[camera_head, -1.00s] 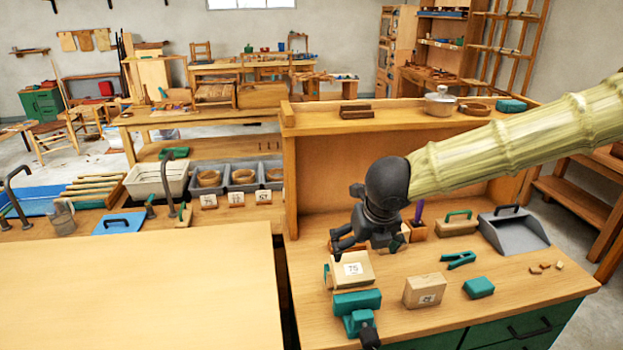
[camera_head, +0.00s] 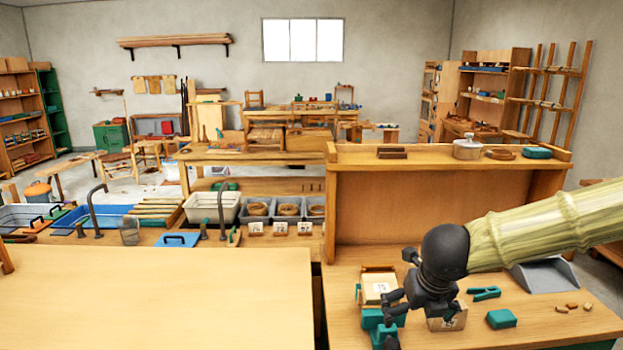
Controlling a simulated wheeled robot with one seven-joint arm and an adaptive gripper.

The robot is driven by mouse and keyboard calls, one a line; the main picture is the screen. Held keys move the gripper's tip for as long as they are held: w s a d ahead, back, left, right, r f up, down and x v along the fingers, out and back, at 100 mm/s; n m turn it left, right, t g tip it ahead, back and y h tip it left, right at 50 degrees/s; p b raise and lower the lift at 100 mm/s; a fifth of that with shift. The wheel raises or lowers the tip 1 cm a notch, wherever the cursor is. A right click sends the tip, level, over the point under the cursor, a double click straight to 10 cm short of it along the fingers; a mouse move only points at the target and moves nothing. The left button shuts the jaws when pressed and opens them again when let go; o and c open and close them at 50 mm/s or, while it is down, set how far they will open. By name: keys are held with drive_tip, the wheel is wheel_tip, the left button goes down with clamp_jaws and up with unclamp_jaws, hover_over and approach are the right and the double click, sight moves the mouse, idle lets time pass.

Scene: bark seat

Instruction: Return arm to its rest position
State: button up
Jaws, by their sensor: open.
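My arm (camera_head: 555,228) comes in from the right edge, over the right-hand workbench. It ends in a dark joint and my black gripper (camera_head: 392,322), which points down and to the left. The gripper's fingers are spread, with nothing seen between them. In the picture it overlaps a labelled wooden box (camera_head: 378,287) and partly covers a wooden block (camera_head: 452,322) with a label. Whether it touches either cannot be told. A teal tool (camera_head: 370,318) is partly hidden behind the fingers.
A teal block (camera_head: 501,319), a teal clamp (camera_head: 485,293), a grey dustpan (camera_head: 550,277) and small wood bits (camera_head: 572,307) lie on the right. A tall back panel (camera_head: 400,205) bears a lidded pot (camera_head: 467,148). The left tabletop (camera_head: 150,300) is bare.

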drive_tip(key=s+d+f+n+h, duration=0.1)
drive_tip(key=s+f+n, duration=0.3)
drive_tip(key=f+n, duration=0.75)
drive_tip(key=s+f+n+h, duration=0.1)
drive_tip(key=s+f+n, duration=0.4)
drive_tip(key=f, duration=1.1)
drive_tip(key=s+f+n+g+y, duration=0.1)
drive_tip(key=s+f+n+g, duration=0.1)
drive_tip(key=s+f+n, duration=0.5)
drive_tip(key=s+f+n+g+y, duration=0.1)
drive_tip(key=s+f+n+g, duration=0.1)
drive_tip(key=s+f+n, duration=0.6)
drive_tip(key=s+n, duration=0.3)
drive_tip(key=s, duration=0.3)
drive_tip(key=shift+s+d+f+g, duration=0.15)
drive_tip(key=shift+s+d+g, duration=0.1)
drive_tip(key=shift+s+g, duration=0.1)
drive_tip(key=shift+c, duration=0.4)
